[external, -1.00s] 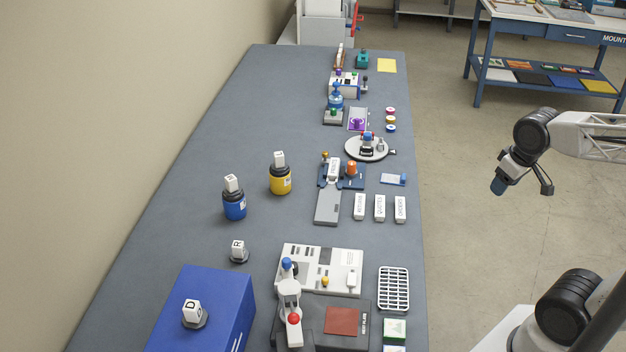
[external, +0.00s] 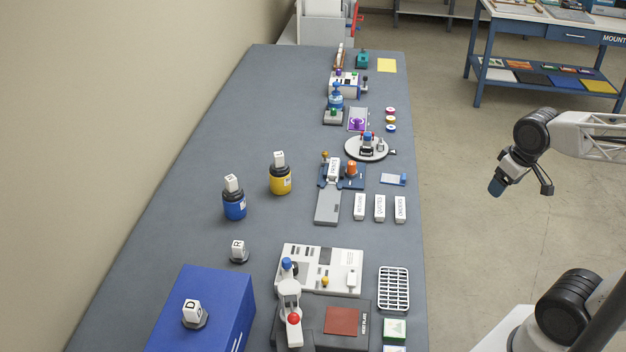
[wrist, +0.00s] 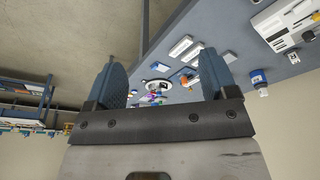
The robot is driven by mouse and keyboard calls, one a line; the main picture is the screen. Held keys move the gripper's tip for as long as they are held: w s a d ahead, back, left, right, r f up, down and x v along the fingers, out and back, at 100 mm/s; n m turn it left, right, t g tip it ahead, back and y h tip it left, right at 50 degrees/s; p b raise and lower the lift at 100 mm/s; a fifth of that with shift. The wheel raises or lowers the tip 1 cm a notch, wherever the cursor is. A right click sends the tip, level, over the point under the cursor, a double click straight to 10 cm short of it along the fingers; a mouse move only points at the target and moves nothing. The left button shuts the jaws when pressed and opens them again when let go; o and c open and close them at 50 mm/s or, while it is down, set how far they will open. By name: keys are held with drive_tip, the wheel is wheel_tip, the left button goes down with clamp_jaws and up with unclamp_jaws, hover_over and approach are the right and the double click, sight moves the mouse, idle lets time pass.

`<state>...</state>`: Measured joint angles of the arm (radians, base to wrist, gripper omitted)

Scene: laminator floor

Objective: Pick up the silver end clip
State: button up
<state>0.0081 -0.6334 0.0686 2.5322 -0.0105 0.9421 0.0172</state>
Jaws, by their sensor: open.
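My gripper (external: 497,187) hangs in the air to the right of the long grey table, over the floor and well apart from everything on the table. In the wrist view its two blue fingers (wrist: 165,85) are spread wide with nothing held between them. A small silver-grey piece (external: 380,144) stands on the right part of a round white plate (external: 352,152) near the table's right edge. It may be the silver end clip, but it is too small to be sure. The plate also shows between the fingers in the wrist view, far off.
The round plate also carries a blue and red piece (external: 367,140). Three white labelled blocks (external: 380,208), a blue-and-white card (external: 393,179) and a dark blue fixture (external: 350,184) lie nearer. Yellow (external: 280,180) and blue (external: 234,206) jars stand left. The table's left side is mostly clear.

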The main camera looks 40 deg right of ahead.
drive_tip(key=shift+o, duration=0.3)
drive_tip(key=shift+w, duration=0.1)
drive_tip(key=w+d+f+m+y, duration=0.1)
drive_tip(key=w+f+m+y, duration=0.2)
drive_tip(key=w, duration=0.7)
drive_tip(key=w+d+m+y, duration=0.1)
drive_tip(key=w+m+y, duration=0.1)
drive_tip(key=w+m, duration=0.6)
drive_tip(key=w+d+f+m+y, duration=0.1)
drive_tip(key=w+f+m+y, duration=0.15)
drive_tip(key=w, duration=0.95)
drive_tip(key=m+t+y, duration=0.2)
drive_tip(key=m+t, duration=0.5)
drive_tip(key=m, duration=0.6)
approach(381, 144)
drive_tip(key=shift+w+d+f, duration=0.25)
drive_tip(key=shift+w+d, duration=0.1)
drive_tip(key=shift+w, duration=0.2)
drive_tip(key=shift+w+d+f, duration=0.25)
drive_tip(key=shift+w+d, duration=0.05)
drive_tip(key=shift+w, duration=0.25)
drive_tip(key=shift+x, duration=1.35)
drive_tip(key=shift+a, duration=0.1)
